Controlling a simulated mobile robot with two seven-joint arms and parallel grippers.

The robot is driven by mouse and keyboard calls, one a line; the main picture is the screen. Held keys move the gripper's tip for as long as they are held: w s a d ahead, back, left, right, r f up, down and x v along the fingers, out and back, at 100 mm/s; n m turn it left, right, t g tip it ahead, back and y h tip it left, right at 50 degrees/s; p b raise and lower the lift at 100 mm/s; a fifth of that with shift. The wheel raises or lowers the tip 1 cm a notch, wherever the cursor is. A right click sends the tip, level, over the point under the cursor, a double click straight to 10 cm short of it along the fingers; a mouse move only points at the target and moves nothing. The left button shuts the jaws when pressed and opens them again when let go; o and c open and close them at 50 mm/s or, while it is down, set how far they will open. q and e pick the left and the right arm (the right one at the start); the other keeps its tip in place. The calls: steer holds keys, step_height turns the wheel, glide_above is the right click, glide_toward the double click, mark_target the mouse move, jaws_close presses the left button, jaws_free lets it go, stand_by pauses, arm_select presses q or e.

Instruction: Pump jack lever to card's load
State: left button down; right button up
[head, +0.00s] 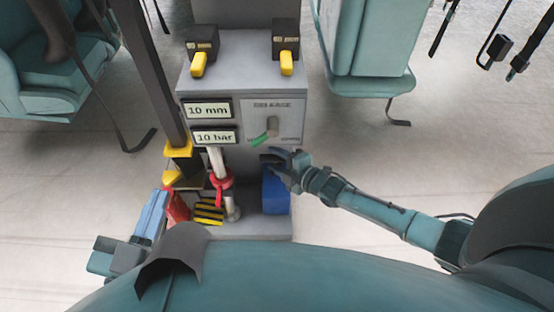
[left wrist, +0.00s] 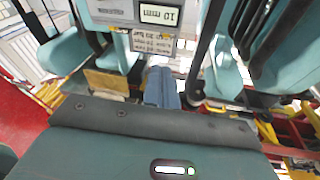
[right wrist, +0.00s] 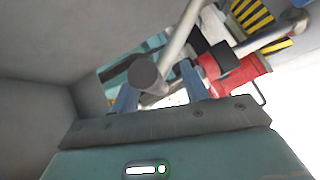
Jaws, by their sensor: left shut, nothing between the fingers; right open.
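The jack stands in the low niche of a grey cabinet (head: 258,222). Its pale lever (head: 216,160) rises steeply from a red collar (head: 222,184). In the right wrist view a pale bar (right wrist: 180,35) with a dark round end (right wrist: 143,75) lies close to my open right gripper (right wrist: 158,90); contact is unclear. In the head view the right gripper (head: 268,158) is right of the lever, fingers toward it. My left gripper (head: 155,200) is shut and empty, left of the jack. A small card (left wrist: 152,42) shows several lines, unreadable, in the left wrist view.
Displays read "10 mm" (head: 208,110) and "10 bar" (head: 214,137). A blue block (head: 275,192) is under the right gripper. A dark post (head: 150,70) and seats (head: 370,50) flank the cabinet.

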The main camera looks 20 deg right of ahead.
steer(key=shift+s+d+r+p, duration=0.2)
steer(key=shift+s+p, duration=0.1)
steer(key=shift+s, duration=0.15)
steer(key=p+v, duration=0.2)
steer(key=v, duration=0.3)
steer(key=shift+r, duration=0.1)
arm_select(q)
steer(key=shift+a+n+g+y+p, duration=0.3)
steer(key=shift+a+g+y+p, duration=0.5)
steer(key=shift+y+p, duration=0.35)
arm_select(e)
steer(key=v, duration=0.7)
steer(key=shift+d, duration=0.15)
